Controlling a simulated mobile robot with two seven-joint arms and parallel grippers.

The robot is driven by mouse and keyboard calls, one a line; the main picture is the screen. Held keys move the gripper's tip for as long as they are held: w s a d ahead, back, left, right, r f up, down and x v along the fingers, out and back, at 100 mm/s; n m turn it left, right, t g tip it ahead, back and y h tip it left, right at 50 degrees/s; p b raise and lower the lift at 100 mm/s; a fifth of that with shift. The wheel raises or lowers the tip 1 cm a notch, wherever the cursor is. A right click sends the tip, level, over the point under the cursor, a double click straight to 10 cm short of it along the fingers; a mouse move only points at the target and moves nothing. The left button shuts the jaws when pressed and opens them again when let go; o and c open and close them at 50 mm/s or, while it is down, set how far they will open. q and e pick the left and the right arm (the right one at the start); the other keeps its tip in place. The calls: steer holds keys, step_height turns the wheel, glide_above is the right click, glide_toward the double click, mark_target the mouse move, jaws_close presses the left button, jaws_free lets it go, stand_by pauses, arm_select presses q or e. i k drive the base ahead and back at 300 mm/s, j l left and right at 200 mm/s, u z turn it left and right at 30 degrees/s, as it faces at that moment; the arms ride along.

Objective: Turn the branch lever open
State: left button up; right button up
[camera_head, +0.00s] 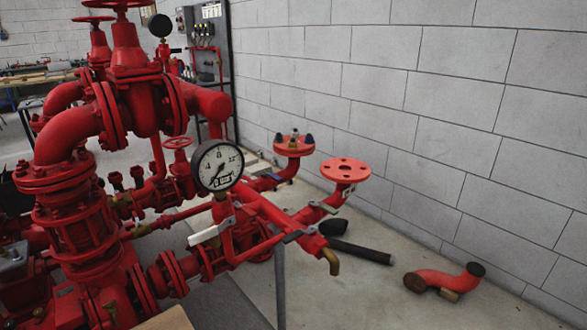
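The red fire pumpset fills the left half of the head view. A pale lever handle (209,232) sits on the pipework below the round pressure gauge (217,166), angled up to the right. Smaller grey levers sit on the branch pipes to the right: one near the brass spout (299,236), one below the flat red flange (323,207), and one further back (270,177). I cannot tell for sure which of these is the branch lever. Neither of my grippers shows in this view.
A red flange (343,170) tops an upright branch. A brass spout (330,261) points down. A black pipe (360,251) and a loose red elbow (444,280) lie on the floor. A block wall (450,110) stands behind; the floor at lower right is mostly clear.

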mark_target(274, 177)
steer(key=i+l+z, duration=0.3)
steer(key=i+l, duration=0.5)
steer(key=l, duration=0.1)
